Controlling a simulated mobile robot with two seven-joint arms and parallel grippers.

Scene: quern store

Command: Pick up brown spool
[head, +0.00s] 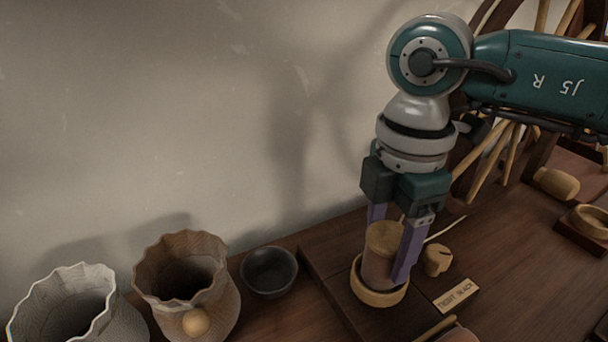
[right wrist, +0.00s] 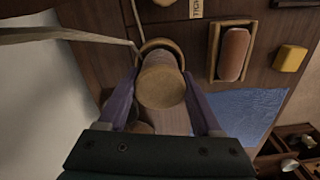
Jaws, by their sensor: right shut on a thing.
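The brown spool (head: 380,262) has a tan wooden top and a brownish wound body. It stands about upright, its lower end within or just over a round wooden cup (head: 378,297); I cannot tell whether it touches the cup's bottom. My right gripper (head: 387,255) comes from above, its purple fingers shut on the spool from both sides. In the right wrist view the spool (right wrist: 161,85) sits between the fingers, with the cup's rim (right wrist: 160,44) behind it. My left gripper is not in view.
A small wooden knob (head: 437,259) and a lettered label (head: 456,295) lie right of the cup. A dark bowl (head: 270,271) and a brown wavy-rimmed vessel (head: 187,277) stand left. A spoked wheel (head: 490,160) is behind. The right wrist view shows a pinkish roll (right wrist: 234,53) in a tray.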

